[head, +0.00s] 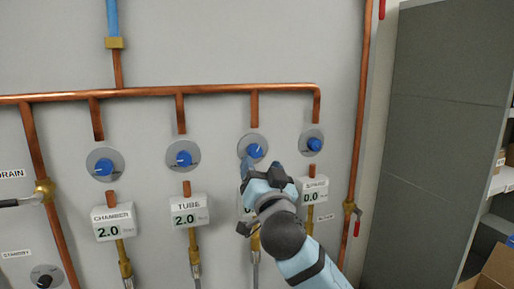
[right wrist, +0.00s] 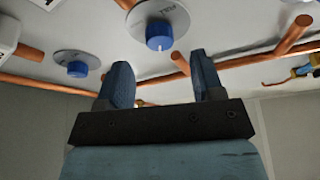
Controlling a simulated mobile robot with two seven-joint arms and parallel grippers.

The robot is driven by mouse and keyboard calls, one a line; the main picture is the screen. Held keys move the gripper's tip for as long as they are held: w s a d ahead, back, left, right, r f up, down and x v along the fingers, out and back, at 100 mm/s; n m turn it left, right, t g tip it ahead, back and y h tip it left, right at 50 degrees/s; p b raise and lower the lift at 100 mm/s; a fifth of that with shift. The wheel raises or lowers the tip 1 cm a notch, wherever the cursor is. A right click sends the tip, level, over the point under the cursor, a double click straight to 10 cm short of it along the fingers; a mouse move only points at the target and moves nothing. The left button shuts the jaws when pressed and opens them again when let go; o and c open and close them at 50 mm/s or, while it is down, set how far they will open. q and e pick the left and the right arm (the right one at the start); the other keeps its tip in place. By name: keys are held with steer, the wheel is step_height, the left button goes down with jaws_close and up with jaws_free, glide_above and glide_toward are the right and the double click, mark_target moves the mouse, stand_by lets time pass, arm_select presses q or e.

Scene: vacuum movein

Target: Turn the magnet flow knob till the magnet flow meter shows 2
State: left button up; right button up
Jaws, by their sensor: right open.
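A row of blue knobs on round grey dials is on the wall in the head view. The third knob from the left (head: 255,151), on its dial, is just above my right gripper (head: 262,168). Its meter (head: 242,209) is mostly hidden behind my right gripper and wrist, so its label and full reading cannot be read. In the right wrist view, a blue knob (right wrist: 159,37) is beyond the gap between the open fingers (right wrist: 160,68), with nothing held. My left gripper is not in view.
The chamber meter (head: 114,221) and tube meter (head: 189,211) both read 2.0. The rightmost meter (head: 312,190) reads 0.0, below its knob (head: 314,144). A copper pipe (head: 150,91) runs above the dials. A grey cabinet (head: 440,140) stands at right.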

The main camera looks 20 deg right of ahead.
mark_target(256, 153)
steer(key=shift+p+x, duration=0.55)
steer(key=shift+x, duration=1.75)
steer(key=c, duration=0.9)
